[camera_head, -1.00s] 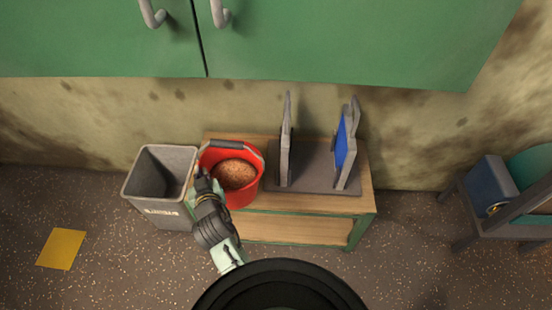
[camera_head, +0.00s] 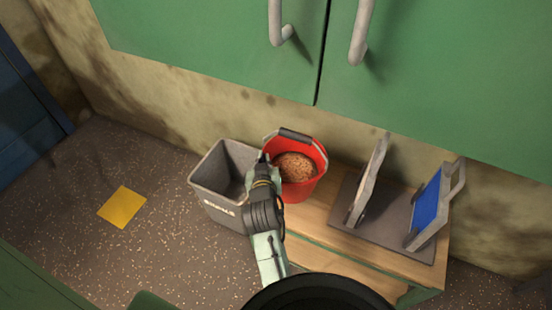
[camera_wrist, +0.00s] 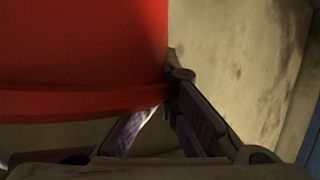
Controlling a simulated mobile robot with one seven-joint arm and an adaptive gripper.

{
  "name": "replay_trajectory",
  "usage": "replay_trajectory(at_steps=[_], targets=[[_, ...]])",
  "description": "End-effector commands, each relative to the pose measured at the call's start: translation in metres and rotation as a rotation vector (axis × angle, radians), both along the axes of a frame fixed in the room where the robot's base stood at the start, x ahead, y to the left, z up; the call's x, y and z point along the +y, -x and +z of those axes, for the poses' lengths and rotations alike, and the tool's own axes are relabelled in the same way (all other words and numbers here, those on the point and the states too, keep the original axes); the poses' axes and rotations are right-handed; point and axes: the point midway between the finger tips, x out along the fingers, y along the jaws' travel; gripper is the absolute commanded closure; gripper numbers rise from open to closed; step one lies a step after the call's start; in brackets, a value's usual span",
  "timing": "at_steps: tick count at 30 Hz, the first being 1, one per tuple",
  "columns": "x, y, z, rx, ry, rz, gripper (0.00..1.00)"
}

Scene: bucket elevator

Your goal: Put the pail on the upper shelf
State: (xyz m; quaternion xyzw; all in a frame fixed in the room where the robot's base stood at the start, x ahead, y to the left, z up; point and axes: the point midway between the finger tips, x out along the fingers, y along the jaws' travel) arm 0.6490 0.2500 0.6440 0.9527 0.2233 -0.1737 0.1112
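The red pail (camera_head: 305,187), with brown grainy contents and a dark grip on its handle, appears to stand at the left end of the wooden bench (camera_head: 310,222). My gripper (camera_head: 264,160) is at the left side of its rim. In the wrist view the pail (camera_wrist: 80,50) fills the upper left, and its lip runs just above my gripper (camera_wrist: 168,98). One finger reaches up beside the red wall and the other meets the lip. The fingertips are partly hidden, so I cannot tell whether they grip it. No open upper shelf shows; a closed green cabinet (camera_head: 200,40) hangs above.
A grey bin (camera_head: 222,204) stands on the floor left of the bench, close to my arm. A grey stand (camera_head: 385,218) with two uprights, one with a blue panel, occupies the bench right of the pail. A yellow square (camera_head: 122,207) lies on the open floor at left.

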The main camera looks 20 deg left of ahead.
Motion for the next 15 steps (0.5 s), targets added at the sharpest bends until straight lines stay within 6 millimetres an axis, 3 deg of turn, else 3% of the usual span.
replay_trajectory(at_steps=[15], targets=[[0.000, -0.001, -0.054, -0.010, 0.001, 0.001, 1.00]])
